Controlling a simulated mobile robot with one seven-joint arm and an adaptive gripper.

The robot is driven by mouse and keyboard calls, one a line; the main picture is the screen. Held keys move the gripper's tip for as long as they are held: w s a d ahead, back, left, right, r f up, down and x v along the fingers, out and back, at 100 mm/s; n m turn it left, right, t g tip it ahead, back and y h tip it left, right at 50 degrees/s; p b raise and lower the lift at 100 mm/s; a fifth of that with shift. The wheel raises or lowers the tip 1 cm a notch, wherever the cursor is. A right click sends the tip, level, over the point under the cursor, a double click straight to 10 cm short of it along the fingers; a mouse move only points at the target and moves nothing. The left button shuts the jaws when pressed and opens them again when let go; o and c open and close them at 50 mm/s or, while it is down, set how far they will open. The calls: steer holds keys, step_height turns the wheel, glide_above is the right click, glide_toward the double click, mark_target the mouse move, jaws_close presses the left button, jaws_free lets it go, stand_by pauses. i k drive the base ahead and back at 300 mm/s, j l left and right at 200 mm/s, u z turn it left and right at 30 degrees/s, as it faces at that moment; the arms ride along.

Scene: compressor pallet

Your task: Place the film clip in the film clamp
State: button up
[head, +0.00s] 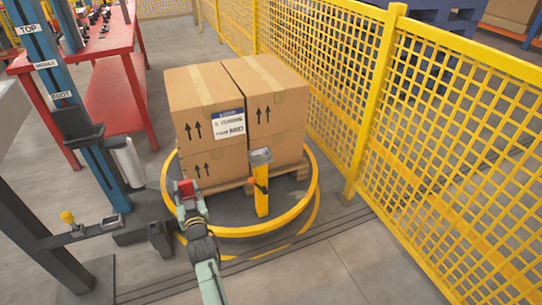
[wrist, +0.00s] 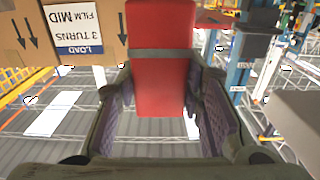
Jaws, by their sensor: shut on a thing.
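The film clip, a red block with a grey band (wrist: 160,95), stands between the two fingers of my gripper (wrist: 160,80) in the wrist view. The fingers press on its sides. In the head view the red clip (head: 187,188) shows at the tip of my gripper (head: 190,202), left of the wrapped-pallet position. A yellow post with a grey top and an orange-red part on its side (head: 261,190), which looks like the film clamp, stands at the front of the turntable. My gripper is to its left, apart from it.
Cardboard boxes (head: 205,125) stack on a wooden pallet (head: 290,172) on the yellow-rimmed turntable (head: 235,231). A blue mast (head: 80,125) stands at the left, before a red table (head: 120,95). Yellow mesh fence (head: 440,130) closes off the right. Floor in front is clear.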

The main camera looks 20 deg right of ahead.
mark_target(260, 158)
steer(key=l, duration=0.85)
steer(key=i+l, duration=0.6)
